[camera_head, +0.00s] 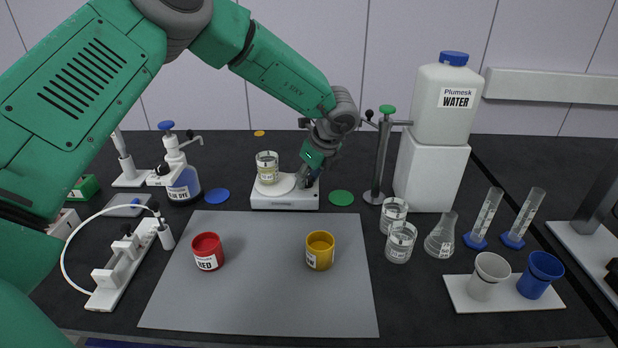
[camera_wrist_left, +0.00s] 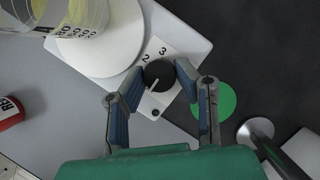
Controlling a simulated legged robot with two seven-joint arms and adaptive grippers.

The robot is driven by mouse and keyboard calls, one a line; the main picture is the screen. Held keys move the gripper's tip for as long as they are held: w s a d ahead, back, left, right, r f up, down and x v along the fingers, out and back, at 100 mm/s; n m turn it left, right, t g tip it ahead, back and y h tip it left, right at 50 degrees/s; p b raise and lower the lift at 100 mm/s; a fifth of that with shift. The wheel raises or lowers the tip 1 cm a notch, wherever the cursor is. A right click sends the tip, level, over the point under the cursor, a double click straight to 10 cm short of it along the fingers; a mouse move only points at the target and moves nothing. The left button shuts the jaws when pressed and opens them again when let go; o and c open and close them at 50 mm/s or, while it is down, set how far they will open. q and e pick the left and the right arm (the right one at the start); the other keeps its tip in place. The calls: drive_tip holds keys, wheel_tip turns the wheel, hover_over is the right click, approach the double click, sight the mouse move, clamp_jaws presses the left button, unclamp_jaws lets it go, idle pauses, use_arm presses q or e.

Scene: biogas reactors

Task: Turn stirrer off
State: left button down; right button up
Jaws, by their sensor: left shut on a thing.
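The stirrer (camera_head: 285,203) is a low white box with a round white plate, at the back middle of the table. A beaker (camera_head: 267,167) with yellowish liquid stands on its plate; it also shows at the top left of the left wrist view (camera_wrist_left: 78,14). The stirrer's black round knob (camera_wrist_left: 158,73) has a white pointer line toward the lower left; the printed numbers 2 and 3 show beside it. My left gripper (camera_head: 309,180) is at the stirrer's right end. In the left wrist view its fingers (camera_wrist_left: 158,82) are shut on the knob from both sides. My right gripper is not in view.
A green disc (camera_head: 341,198) and a metal stand (camera_head: 381,160) are close right of the stirrer. A blue disc (camera_head: 217,196) lies left of it. A red cup (camera_head: 207,251) and a yellow cup (camera_head: 320,250) stand on the grey mat (camera_head: 260,300). Glassware stands to the right.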

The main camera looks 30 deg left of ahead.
use_arm(q)
drive_tip(key=shift+f, duration=0.1)
drive_tip(key=c, duration=1.2)
unclamp_jaws()
drive_tip(key=shift+w+f, duration=0.1)
drive_tip(key=v, duration=1.2)
drive_tip(key=shift+a, duration=0.1)
